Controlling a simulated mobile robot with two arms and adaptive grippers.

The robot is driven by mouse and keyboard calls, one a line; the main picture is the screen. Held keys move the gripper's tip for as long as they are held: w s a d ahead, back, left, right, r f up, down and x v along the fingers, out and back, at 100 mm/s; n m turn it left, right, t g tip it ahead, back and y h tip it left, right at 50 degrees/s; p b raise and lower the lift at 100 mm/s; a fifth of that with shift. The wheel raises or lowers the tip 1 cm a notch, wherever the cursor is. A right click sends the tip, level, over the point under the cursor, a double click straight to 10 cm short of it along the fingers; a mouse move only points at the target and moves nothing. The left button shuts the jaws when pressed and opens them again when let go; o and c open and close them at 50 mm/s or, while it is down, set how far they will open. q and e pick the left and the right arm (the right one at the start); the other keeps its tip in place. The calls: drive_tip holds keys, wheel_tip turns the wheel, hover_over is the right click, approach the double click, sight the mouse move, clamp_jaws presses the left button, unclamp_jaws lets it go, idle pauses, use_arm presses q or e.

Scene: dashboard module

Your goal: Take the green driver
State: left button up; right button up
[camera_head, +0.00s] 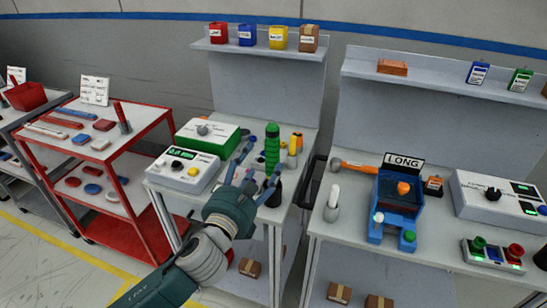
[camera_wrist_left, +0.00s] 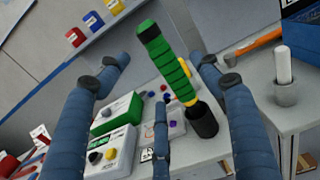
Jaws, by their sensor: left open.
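The green driver (camera_head: 271,150) stands upright on the left workbench, with a ribbed green grip. In the left wrist view the green driver (camera_wrist_left: 165,62) leans across the middle of the picture, with a black cap on top and its lower end at a black cup (camera_wrist_left: 202,120). My left gripper (camera_head: 255,172) is open in front of the driver, its blue fingers spread. In the left wrist view the fingers of my left gripper (camera_wrist_left: 160,76) show on both sides of the driver and below it, with no clear contact. My right gripper is not in view.
A green-and-white box (camera_head: 207,136) and a white meter box (camera_head: 184,169) stand left of the driver. Yellow and orange items (camera_head: 295,146) stand close on its right. A blue LONG fixture (camera_head: 399,200) is on the right bench. A red cart (camera_head: 95,135) stands at left.

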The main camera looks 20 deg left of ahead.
sight(267, 148)
use_arm(q)
drive_tip(key=w, duration=0.4)
drive_tip(key=shift+p, duration=0.35)
drive_tip(key=w+p, duration=0.1)
drive_tip(key=w, duration=0.5)
drive_tip(key=shift+p, duration=0.3)
drive_tip(key=shift+s, duration=0.1)
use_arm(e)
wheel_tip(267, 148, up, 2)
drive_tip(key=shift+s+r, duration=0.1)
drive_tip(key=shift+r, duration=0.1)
use_arm(q)
drive_tip(key=c, duration=1.6)
drive_tip(key=shift+r, duration=0.1)
clamp_jaws()
